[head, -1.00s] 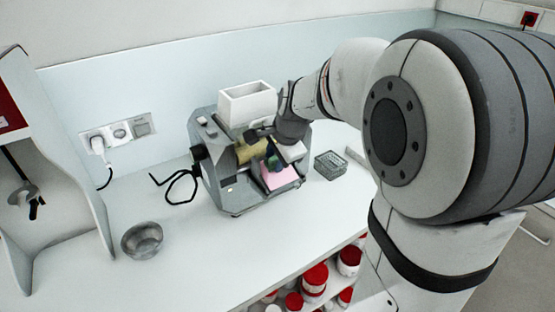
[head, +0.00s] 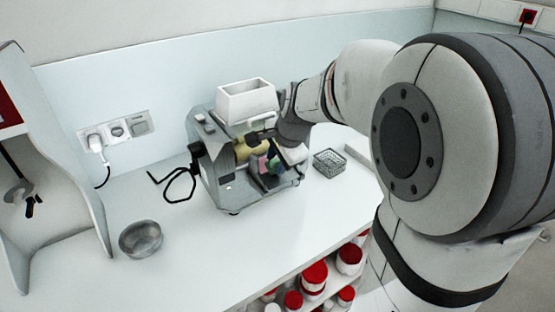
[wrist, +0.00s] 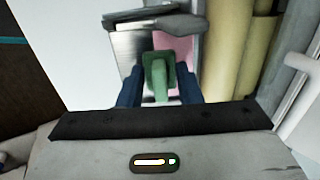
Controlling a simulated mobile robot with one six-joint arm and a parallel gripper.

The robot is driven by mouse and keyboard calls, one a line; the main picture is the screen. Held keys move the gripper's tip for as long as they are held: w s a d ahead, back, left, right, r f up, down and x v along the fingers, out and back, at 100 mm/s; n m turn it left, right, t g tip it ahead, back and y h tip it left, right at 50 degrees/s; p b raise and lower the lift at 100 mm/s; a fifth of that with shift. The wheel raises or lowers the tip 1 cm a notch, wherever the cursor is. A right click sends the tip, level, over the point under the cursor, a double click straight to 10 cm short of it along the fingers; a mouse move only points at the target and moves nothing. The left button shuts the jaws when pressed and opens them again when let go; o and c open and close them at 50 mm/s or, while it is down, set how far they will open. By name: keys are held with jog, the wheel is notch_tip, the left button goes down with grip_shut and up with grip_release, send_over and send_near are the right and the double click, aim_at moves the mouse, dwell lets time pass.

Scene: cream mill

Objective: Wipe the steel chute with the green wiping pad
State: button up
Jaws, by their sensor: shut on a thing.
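My gripper (wrist: 158,92) has its blue fingers shut on the green wiping pad (wrist: 158,70), seen in the middle of the wrist view. The pad is over the steel chute (wrist: 127,48). To the left of the pad the chute shows bare shiny metal; to the right and behind it shows a pink coating (wrist: 180,48). In the head view the green pad (head: 274,162) is small and partly hidden at the front of the mill, with a bit of pink beside it. Whether the pad touches the chute cannot be told.
The grey mill (head: 215,165) has a white hopper (head: 247,100) on top and yellowish rollers (wrist: 225,55) right of the pad. A metal bowl (head: 141,239), a black cable and a wire basket (head: 329,163) are on the white bench. Red-lidded jars stand below.

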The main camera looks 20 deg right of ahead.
jog(key=shift+w+a+r, duration=0.2)
jog(key=shift+w+r, duration=0.15)
jog(key=shift+w, duration=0.3)
jog(key=shift+s+d+f, duration=0.15)
jog(key=shift+s+f, duration=0.2)
jog(key=shift+s, duration=0.05)
jog(key=shift+s+d+f+b, duration=0.2)
jog(key=shift+s+b, duration=0.1)
jog(key=shift+s, duration=0.2)
jog(key=shift+s+d+f+b, duration=0.1)
jog(key=shift+s+f+b, duration=0.2)
jog(key=shift+s, duration=0.2)
jog(key=shift+s+d+f+b, duration=0.15)
jog(key=shift+s+b, duration=0.2)
jog(key=shift+s, duration=0.15)
notch_tip(320, 180, up, 8)
jog(key=s+p, duration=0.1)
jog(key=p, duration=0.5)
jog(key=shift+d, duration=0.2)
